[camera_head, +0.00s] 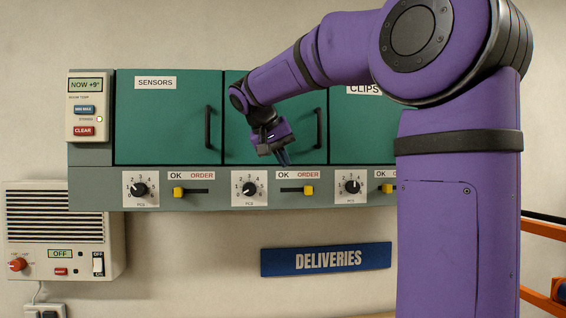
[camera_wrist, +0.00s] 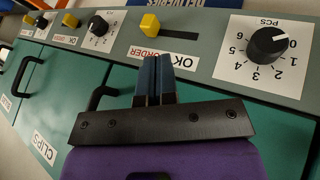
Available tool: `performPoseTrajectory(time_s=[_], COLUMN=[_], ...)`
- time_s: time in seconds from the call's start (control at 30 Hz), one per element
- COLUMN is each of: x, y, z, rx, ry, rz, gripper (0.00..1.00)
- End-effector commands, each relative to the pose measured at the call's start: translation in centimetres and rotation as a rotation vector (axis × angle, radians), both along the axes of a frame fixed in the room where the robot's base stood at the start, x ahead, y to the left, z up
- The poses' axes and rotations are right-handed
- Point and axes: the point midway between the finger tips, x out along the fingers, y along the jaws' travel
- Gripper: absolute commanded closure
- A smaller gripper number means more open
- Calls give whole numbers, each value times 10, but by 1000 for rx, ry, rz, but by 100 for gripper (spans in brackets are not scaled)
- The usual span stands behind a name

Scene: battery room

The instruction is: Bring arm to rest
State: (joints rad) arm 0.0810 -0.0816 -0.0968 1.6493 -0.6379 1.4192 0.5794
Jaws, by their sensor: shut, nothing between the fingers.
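My purple arm (camera_head: 458,200) rises at the right of the head view and bends over to the left. My gripper (camera_head: 284,158) hangs in front of the middle green cabinet door (camera_head: 247,95), pointing down, above the row of controls. In the wrist view my gripper (camera_wrist: 154,80) shows two blue-grey fingers close together, shut and empty. Their tips lie near a yellow slider (camera_wrist: 150,23) and its OK/ORDER label; I cannot tell whether they touch the panel. My arm hides part of the right door and its CLIPS label (camera_head: 364,90).
The cabinet has black door handles (camera_head: 208,127) that stick out, and a lower panel (camera_head: 222,201) with dials and yellow sliders. A thermostat box (camera_head: 88,107) and a heater unit (camera_head: 62,228) are at the left. A DELIVERIES sign (camera_head: 326,260) hangs below. An orange frame (camera_head: 548,235) stands at right.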

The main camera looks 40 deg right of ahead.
Motion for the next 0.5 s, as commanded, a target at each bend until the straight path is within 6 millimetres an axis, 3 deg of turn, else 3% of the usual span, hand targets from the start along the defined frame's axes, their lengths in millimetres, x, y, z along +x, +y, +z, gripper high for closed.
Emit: performPoseTrajectory(time_s=[0.37, 0.5], x=[0, -10], y=[0, 9], z=[0, -6], rx=[1, 26], ry=[0, -1], rz=[1, 40], gripper=[100, 100])
